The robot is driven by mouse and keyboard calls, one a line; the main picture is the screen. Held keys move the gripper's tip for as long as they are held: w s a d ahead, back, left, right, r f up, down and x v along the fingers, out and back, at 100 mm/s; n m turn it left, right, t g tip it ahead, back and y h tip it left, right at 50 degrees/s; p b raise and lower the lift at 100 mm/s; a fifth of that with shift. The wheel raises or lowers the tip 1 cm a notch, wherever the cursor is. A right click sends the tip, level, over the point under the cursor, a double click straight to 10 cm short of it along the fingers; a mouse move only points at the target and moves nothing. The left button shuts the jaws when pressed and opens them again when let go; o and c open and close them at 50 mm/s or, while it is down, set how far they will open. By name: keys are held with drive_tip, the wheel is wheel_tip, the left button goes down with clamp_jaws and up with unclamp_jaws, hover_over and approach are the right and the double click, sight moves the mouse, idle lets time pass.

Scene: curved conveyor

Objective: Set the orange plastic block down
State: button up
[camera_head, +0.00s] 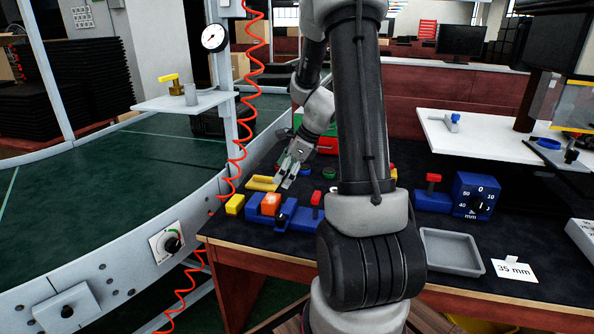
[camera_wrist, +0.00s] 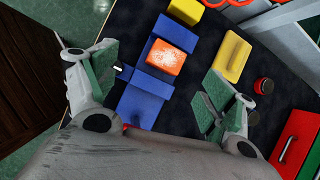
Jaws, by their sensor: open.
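The orange plastic block (camera_head: 270,202) sits between the blue jaws of a blue vise-like fixture (camera_head: 254,213) near the left front of the dark bench top. In the wrist view the block (camera_wrist: 167,57) shows a white-speckled top, with blue parts of the fixture (camera_wrist: 145,107) on either side. My gripper (camera_head: 287,176) is open and empty, above and behind the block in the head view. In the wrist view its fingers stand wide apart to the left and right, with the block between them in the picture but not touched. The block's underside is hidden.
A yellow block (camera_head: 235,204) lies just left of the fixture and a yellow piece (camera_head: 262,183) behind it. A red-topped clamp handle (camera_head: 316,198) stands to the right. The conveyor (camera_head: 130,190) borders the bench at left. A grey tray (camera_head: 450,251) and a blue dial box (camera_head: 476,195) stand right.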

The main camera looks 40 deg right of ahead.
drive_tip(key=s+a+r+n+h, duration=0.1)
drive_tip(key=s+a+r+n, duration=0.8)
drive_tip(key=s+r+n, duration=0.4)
drive_tip(key=s+r+n+h, duration=0.2)
drive_tip(key=s+r+n, duration=0.2)
drive_tip(key=s+n, duration=0.8)
drive_tip(key=shift+r+n+h, duration=0.4)
drive_tip(key=shift+n, duration=0.1)
